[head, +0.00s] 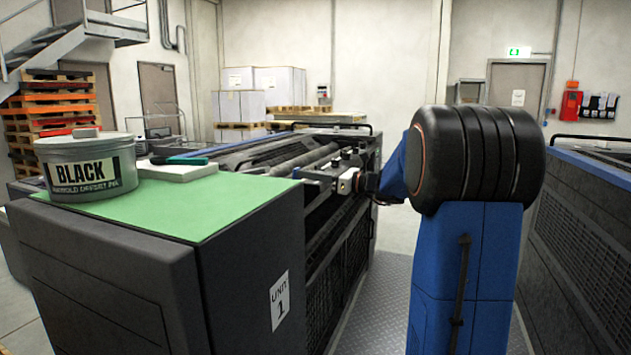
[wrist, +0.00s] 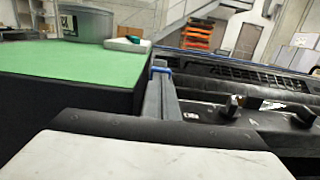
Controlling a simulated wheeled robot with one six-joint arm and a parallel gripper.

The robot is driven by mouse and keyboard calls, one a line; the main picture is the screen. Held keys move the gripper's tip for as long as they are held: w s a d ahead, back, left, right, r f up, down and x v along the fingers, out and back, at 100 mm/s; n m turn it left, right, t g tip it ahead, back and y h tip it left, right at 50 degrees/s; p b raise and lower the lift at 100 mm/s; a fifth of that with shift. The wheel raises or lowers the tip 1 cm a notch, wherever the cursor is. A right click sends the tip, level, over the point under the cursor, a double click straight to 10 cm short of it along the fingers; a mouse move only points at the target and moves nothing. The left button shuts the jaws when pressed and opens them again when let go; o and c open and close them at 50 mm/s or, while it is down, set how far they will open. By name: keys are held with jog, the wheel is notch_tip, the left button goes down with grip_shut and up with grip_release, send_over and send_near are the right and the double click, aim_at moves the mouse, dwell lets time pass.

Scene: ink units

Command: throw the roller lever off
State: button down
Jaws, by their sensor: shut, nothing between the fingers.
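My gripper (head: 297,173) points left over the near end of the press unit, its dark fingers closed together with blue tips and nothing held. In the wrist view the closed fingers (wrist: 160,69) rise beside the edge of the green-topped cabinet. Small dark lever-like knobs (head: 349,154) stand on the press beyond my gripper. In the wrist view one short knob with a pale face (wrist: 232,103) stands right of the fingers, apart from them. Another knob (wrist: 304,116) is farther right. I cannot tell which is the roller lever or how it is set.
A can of black ink (head: 86,168) and a white pad (head: 177,171) with a dark-and-teal tool on it rest on the green mat (head: 160,207). The cabinet labelled Unit 1 (head: 279,300) stands in front. Another unit (head: 587,235) is at right. A metal-plate aisle (head: 375,315) lies between.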

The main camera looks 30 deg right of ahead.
jog(key=w+a+g+h, duration=0.1)
jog(key=w+a+r+g+h, duration=0.1)
jog(key=w+g, duration=0.1)
jog(key=shift+w+a, duration=0.15)
jog(key=shift+a, duration=0.1)
jog(key=shift+w+a, duration=0.55)
jog(key=shift+w, duration=0.1)
send_near(297, 168)
jog(key=shift+s+d+r, duration=0.2)
jog(key=shift+s+r, duration=0.2)
jog(key=shift+r, duration=0.1)
jog(key=shift+s+d+r, duration=0.15)
jog(key=shift+s+r, duration=0.2)
jog(key=shift+r, duration=0.2)
dwell(0.3)
